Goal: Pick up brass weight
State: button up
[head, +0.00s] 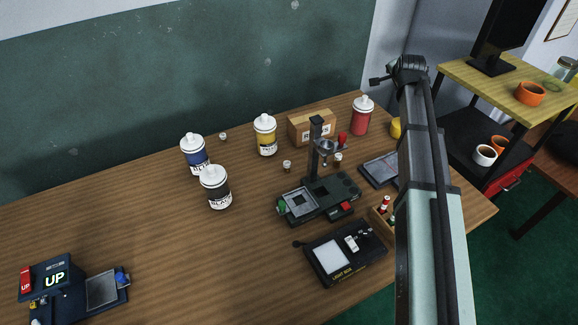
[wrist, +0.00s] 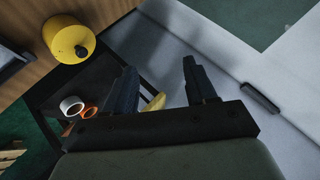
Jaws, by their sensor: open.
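I cannot pick out a brass weight with certainty in either view. Small brownish pieces with pale tops stand on the wooden table: one near the back (head: 223,137), one left of the black stand (head: 287,166), and one right of it (head: 338,158). They are too small to tell apart. My gripper (wrist: 158,84) shows in the wrist view with its two dark fingers wide apart. It is open, with nothing held between the fingers, and is away from these pieces. My arm covers part of the table's right side in the head view.
A yellow canister (wrist: 68,38) stands at the table's edge. Bottles, including a blue-labelled one (head: 194,155), a cardboard box (head: 302,130), a black stand (head: 316,155) and a light box (head: 345,255) crowd the table (head: 110,210). A cart (head: 470,90) with mugs stands right.

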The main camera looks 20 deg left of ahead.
jog(key=s+a+f+g, duration=0.25)
jog(key=s+a, duration=0.25)
jog(key=a, duration=0.4)
jog(key=m+g+h, duration=0.3)
jog(key=m+g, duration=0.1)
jog(key=g, duration=0.4)
send_near(287, 163)
jog(key=shift+t+y, duration=0.25)
jog(key=shift+y, duration=0.05)
jog(key=f, duration=0.4)
jog(key=shift+s+d+f, duration=0.25)
jog(key=shift+d+f, duration=0.05)
jog(key=shift+f, duration=0.1)
jog(key=shift+w+d+f, duration=0.1)
jog(key=shift+d+f, duration=0.05)
jog(key=shift+f, duration=0.75)
jog(key=shift+w+d+f, duration=0.1)
jog(key=shift+d+f, duration=0.05)
jog(key=shift+f, duration=0.7)
jog(key=shift+w+d+f, duration=0.1)
jog(key=shift+d+f, duration=0.1)
jog(key=shift+f, duration=0.7)
grip_shut()
